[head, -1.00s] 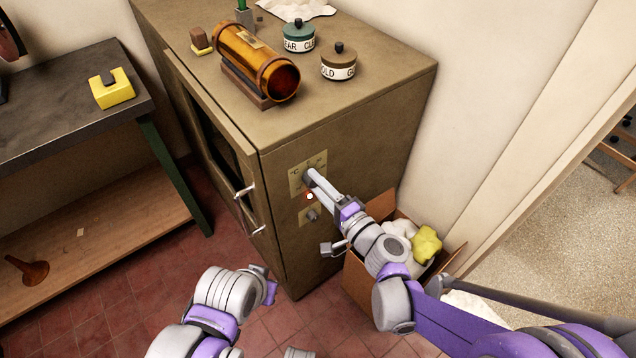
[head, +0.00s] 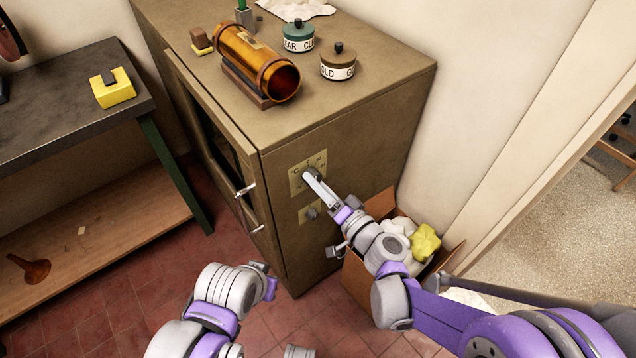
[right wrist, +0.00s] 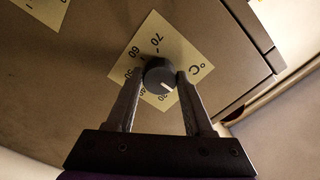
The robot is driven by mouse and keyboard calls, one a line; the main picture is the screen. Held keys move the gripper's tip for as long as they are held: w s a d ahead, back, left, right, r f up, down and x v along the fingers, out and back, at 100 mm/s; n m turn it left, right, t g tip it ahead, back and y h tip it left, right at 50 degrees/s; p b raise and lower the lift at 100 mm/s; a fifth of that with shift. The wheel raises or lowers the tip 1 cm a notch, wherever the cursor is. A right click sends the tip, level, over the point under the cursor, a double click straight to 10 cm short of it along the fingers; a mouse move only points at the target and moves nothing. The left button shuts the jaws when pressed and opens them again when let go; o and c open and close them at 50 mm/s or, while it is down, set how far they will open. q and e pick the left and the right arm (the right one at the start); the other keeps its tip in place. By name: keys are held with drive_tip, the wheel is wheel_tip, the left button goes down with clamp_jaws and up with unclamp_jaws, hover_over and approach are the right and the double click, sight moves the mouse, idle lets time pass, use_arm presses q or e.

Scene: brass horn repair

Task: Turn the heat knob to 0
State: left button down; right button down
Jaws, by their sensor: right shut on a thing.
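The heat knob (head: 309,174) is a round dark knob on a cream dial plate (head: 321,158) on the brown cabinet's side. My right gripper (head: 310,177) is shut on it. In the right wrist view, the two fingers press the knob (right wrist: 157,72) from left and right. Its white mark points down and slightly right in that picture, near the plate's lower numbers. The plate (right wrist: 178,52) shows several numbers and a °C sign; part of the scale is hard to read. My left gripper (head: 268,284) is low, away from the cabinet, and its fingers are not clear.
A second, smaller plate with a knob (head: 312,214) is below the dial. A door handle (head: 246,190) juts from the cabinet front. A cardboard box (head: 362,290) with rags stands by my right arm.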

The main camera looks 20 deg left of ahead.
idle(0.3)
drive_tip(key=shift+c, duration=1.5)
unclamp_jaws()
drive_tip(key=v, duration=1)
drive_tip(key=shift+s+d, duration=0.3)
drive_tip(key=s+d+r+g+h+p, duration=0.2)
drive_tip(key=s+d+h+p, duration=0.3)
drive_tip(key=d, duration=0.6)
drive_tip(key=s+d+r+g+h+p, duration=0.3)
drive_tip(key=s+d+h+p, duration=0.3)
drive_tip(key=s+d+h, duration=0.2)
drive_tip(key=d+r+h, duration=0.1)
drive_tip(key=d, duration=0.1)
drive_tip(key=shift+s+d+n+g, duration=0.25)
drive_tip(key=shift+d+n+g, duration=0.05)
drive_tip(key=shift+d+n, duration=0.1)
